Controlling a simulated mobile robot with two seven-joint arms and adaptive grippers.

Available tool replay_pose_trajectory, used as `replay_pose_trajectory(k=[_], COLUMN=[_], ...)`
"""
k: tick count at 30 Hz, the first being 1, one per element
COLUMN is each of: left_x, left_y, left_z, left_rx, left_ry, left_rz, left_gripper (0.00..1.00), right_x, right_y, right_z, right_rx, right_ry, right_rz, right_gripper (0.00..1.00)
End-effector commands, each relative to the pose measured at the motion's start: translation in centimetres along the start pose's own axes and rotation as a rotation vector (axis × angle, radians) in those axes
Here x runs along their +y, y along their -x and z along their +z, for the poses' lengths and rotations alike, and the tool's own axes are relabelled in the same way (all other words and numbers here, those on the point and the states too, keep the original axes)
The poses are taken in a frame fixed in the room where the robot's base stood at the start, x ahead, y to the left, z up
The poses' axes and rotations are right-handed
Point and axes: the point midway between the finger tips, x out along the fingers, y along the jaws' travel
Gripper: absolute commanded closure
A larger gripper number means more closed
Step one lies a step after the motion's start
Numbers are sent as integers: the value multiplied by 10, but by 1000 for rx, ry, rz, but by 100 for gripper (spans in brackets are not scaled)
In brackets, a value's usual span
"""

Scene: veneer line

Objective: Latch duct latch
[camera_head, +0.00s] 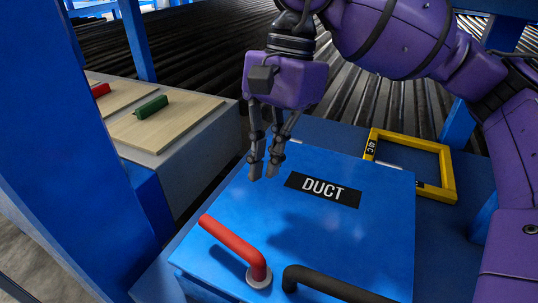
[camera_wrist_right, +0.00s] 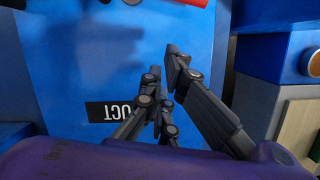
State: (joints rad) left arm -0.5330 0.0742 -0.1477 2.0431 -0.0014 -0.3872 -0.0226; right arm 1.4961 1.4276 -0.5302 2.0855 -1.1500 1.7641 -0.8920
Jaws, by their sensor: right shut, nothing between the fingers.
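The red duct latch (camera_head: 235,242) is a bent lever on a round grey pivot at the near edge of the blue duct box (camera_head: 378,218). Its free end points up and left. My right gripper (camera_head: 264,172) is shut and empty above the box, left of the DUCT label (camera_head: 322,189) and beyond the latch, apart from it. In the right wrist view its fingers (camera_wrist_right: 168,66) point toward the top edge, where only a bit of the red latch (camera_wrist_right: 186,2) shows. My left gripper is not in view.
A black bar handle (camera_head: 335,286) sits right of the latch on the box. A yellow frame (camera_head: 449,172) lies beyond the box at right. Wooden boards (camera_head: 178,121) with a green piece (camera_head: 151,107) and a red piece (camera_head: 101,90) lie at left. A blue post stands at far left.

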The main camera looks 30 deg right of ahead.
Motion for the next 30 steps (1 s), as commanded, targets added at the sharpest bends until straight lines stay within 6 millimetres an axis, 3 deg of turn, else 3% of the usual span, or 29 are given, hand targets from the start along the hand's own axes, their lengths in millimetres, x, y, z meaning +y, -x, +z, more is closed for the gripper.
replay_pose_trajectory(k=[9,12,18,30], left_x=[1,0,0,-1], left_y=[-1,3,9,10], left_z=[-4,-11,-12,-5], left_rx=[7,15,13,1], left_ry=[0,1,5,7], left_rz=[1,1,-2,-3], left_gripper=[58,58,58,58], right_x=[1,0,0,0], right_y=[-69,-66,-68,-69], right_z=[0,19,37,40], right_rx=[-1,0,0,0], right_ry=[0,6,2,-1], right_rz=[2,-3,-3,-1], right_gripper=[100,100,100,100])
